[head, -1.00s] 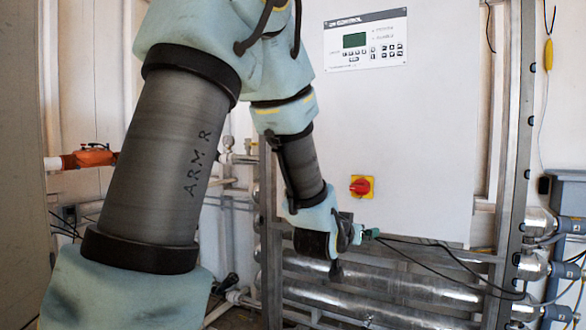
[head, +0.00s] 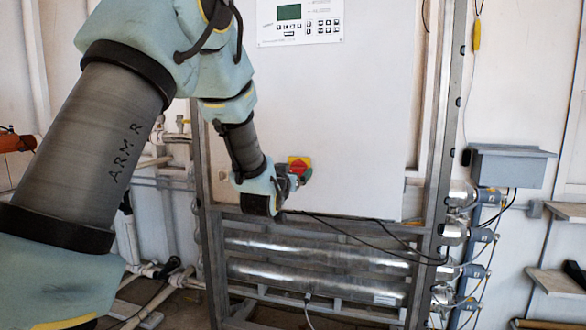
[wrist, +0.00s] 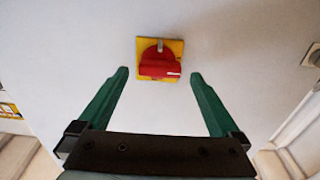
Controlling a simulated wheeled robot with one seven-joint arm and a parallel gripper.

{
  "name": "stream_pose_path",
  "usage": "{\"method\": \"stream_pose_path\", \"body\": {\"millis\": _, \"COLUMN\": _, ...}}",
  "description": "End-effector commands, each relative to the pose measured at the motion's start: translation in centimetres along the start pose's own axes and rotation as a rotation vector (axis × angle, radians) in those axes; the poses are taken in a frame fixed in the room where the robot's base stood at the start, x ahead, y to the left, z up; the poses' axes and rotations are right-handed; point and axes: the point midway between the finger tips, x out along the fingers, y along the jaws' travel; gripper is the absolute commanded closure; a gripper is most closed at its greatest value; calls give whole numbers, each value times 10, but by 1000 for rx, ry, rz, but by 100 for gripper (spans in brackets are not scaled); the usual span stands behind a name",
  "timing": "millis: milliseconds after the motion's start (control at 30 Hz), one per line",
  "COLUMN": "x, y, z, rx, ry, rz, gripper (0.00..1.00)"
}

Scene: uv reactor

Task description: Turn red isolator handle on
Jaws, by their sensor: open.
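The red isolator handle (wrist: 158,64) sits on a yellow square plate (wrist: 141,45) on the white cabinet front. In the wrist view its red grip looks roughly level, with a white mark towards its right end. My gripper (wrist: 160,75) is open and empty. Its two green fingers point at the cabinet, with their tips left and right of the handle and just below it in the picture. I cannot tell how far the tips stand from the panel. In the head view my gripper (head: 304,177) partly covers the handle's lower part, and the yellow plate (head: 292,161) shows behind.
The white cabinet (head: 360,120) carries a control panel (head: 300,22) above the handle. Dark cables (head: 370,228) and metal tubes (head: 310,248) run below it. A grey box (head: 510,165) is on the wall at right. The cabinet front right of the handle is clear.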

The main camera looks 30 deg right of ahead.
Motion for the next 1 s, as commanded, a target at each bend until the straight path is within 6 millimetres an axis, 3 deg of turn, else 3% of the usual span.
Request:
{"method": "stream_pose_path", "body": {"millis": 167, "x": 12, "y": 0, "z": 0, "rx": 0, "ry": -1, "rz": 0, "gripper": 1}}
{"method": "stream_pose_path", "body": {"millis": 433, "x": 13, "y": 0, "z": 0, "rx": 0, "ry": 0, "rz": 0, "gripper": 1}}
{"method": "stream_pose_path", "body": {"millis": 1000, "x": 12, "y": 0, "z": 0, "rx": 0, "ry": -1, "rz": 0, "gripper": 64}}
